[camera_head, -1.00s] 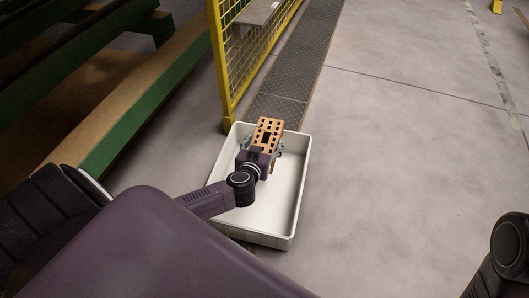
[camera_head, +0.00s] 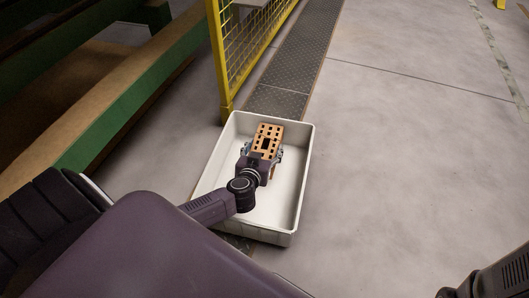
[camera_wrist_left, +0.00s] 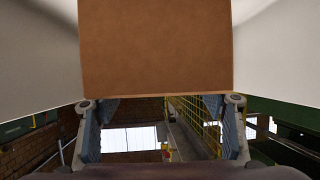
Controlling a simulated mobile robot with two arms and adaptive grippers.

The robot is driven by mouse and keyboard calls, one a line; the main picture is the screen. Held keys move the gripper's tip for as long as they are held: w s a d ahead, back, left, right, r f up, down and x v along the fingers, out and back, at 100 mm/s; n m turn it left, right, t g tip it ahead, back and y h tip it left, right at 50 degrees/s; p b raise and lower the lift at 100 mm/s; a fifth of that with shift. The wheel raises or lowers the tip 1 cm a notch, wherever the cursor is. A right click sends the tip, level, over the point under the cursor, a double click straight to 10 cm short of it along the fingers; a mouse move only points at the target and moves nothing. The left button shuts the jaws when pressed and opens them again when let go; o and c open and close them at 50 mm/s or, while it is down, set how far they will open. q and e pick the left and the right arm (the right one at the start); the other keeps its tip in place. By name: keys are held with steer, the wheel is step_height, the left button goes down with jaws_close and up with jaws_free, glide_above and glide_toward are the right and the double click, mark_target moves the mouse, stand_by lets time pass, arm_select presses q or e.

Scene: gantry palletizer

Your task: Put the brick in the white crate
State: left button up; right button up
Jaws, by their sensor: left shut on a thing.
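The brick (camera_head: 267,138) is orange-brown with rows of holes. In the head view it shows inside the outline of the white crate (camera_head: 303,176), toward the crate's far end. My left gripper (camera_head: 264,155) is shut on the brick, one finger on each side. In the left wrist view the brick (camera_wrist_left: 156,50) fills the top middle between the fingers, with pale crate walls on both sides. I cannot tell whether the brick touches the crate floor. My right arm shows at the lower right edge of the head view, but its gripper is not visible.
A yellow mesh fence (camera_head: 226,70) stands just beyond the crate's far left corner. A green and tan beam structure (camera_head: 110,115) lies to the left. A dark metal floor strip (camera_head: 290,70) runs away behind the crate. The concrete floor (camera_head: 410,130) at right is clear.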

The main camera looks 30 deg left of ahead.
arm_select(q)
steer(key=shift+w, duration=0.1)
steer(key=shift+f, duration=0.35)
steer(key=shift+f, duration=0.3)
steer(key=o, duration=2.1)
steer(key=shift+f, duration=0.15)
steer(key=shift+c, duration=0.2)
